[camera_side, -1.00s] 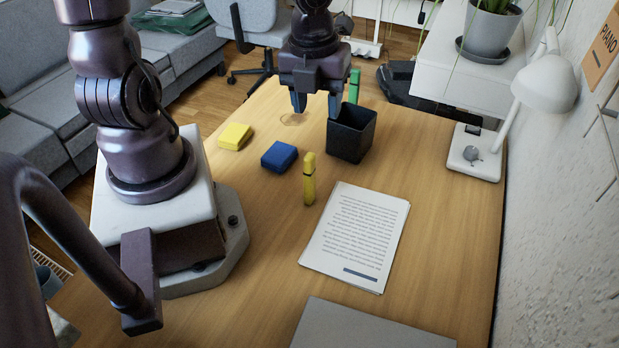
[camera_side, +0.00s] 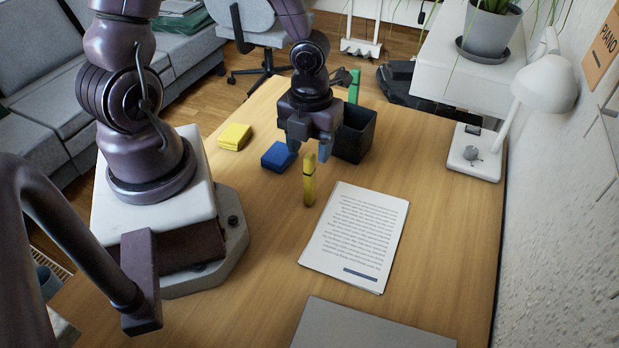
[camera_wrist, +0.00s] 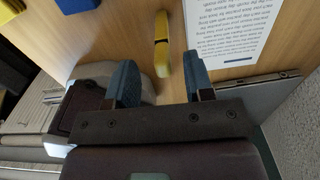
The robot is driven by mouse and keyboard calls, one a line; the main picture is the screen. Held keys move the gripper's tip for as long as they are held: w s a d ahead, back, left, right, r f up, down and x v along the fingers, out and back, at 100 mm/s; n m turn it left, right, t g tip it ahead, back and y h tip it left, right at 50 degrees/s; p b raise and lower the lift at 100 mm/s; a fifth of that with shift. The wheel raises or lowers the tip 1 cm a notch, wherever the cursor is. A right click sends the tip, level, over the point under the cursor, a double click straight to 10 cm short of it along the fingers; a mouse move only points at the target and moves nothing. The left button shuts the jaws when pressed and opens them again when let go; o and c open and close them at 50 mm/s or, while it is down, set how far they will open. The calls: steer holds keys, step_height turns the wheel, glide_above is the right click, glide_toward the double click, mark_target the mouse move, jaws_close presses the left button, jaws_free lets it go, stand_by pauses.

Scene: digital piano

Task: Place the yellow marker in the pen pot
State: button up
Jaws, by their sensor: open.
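The yellow marker (camera_side: 309,181) stands upright on the wooden table, left of the printed sheets. A green marker (camera_side: 354,86) shows at the pot's back side.
A blue block (camera_side: 278,157) and a yellow block (camera_side: 235,137) lie left of the gripper. Printed sheets (camera_side: 355,235) lie right of the marker. A white lamp (camera_side: 474,153) stands at the right edge. A grey laptop-like slab (camera_side: 365,328) lies at the front.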

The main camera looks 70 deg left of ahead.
mark_target(310, 154)
steer(key=f, duration=0.3)
steer(key=shift+d+f, duration=0.1)
steer(key=shift+d, duration=0.15)
steer(key=shift+f, duration=0.7)
jaws_close()
